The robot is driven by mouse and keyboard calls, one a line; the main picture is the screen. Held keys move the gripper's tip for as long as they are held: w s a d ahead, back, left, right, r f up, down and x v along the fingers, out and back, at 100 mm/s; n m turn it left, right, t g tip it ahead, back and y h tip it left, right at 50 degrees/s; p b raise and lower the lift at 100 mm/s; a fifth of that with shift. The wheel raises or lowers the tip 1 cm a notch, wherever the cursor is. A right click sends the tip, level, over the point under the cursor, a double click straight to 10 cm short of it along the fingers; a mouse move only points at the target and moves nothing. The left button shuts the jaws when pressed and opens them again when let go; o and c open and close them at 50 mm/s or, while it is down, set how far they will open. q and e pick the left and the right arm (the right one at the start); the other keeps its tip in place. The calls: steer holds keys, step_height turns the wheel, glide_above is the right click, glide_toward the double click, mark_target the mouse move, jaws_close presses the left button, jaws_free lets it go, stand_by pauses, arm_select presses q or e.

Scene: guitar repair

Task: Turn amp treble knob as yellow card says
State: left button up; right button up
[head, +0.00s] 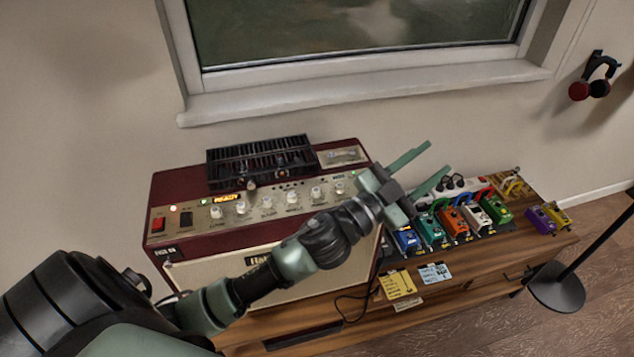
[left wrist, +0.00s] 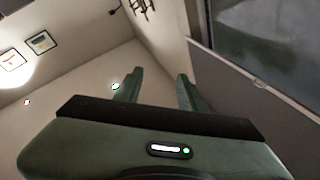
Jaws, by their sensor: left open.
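The dark red amp (head: 200,180) stands on a wooden cabinet, with a row of pale knobs (head: 266,203) along its top front panel. The panel lettering is too small to read, so I cannot tell which knob is treble. The yellow card (head: 397,285) lies on the cabinet to the right of the amp; its writing is not legible. My left gripper (head: 421,168) is open and empty, above and right of the amp's right end, with fingers pointing up and right. In the left wrist view its two fingers (left wrist: 158,90) are apart with nothing between them. My right gripper is not in view.
Several coloured pedals (head: 454,222) and a white power strip (head: 450,190) crowd the cabinet right of the amp. A blue-white card (head: 435,273) lies near the yellow one. A black finned unit (head: 258,160) sits on the amp. The window sill (head: 350,92) is behind.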

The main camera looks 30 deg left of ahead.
arm_select(q)
steer(key=s+d+r+m+g+h, duration=0.2)
steer(key=d+r+m+g+h, duration=0.2)
steer(key=d+m+g+h, duration=0.4)
steer(key=m+g+y, duration=0.5)
steer(key=g+y, duration=0.7)
steer(key=y, duration=0.4)
glide_above(316, 189)
steer(key=f, duration=1)
steer(key=shift+d+f+p, duration=0.2)
steer(key=shift+f+p, duration=0.1)
steer(key=shift+f, duration=0.05)
steer(key=shift+s+a+f, duration=0.1)
steer(key=shift+a, duration=0.15)
step_height(316, 189, down, 6)
steer(key=shift+p, duration=1.1)
steer(key=shift+d+f, duration=0.1)
steer(key=shift+f, duration=0.65)
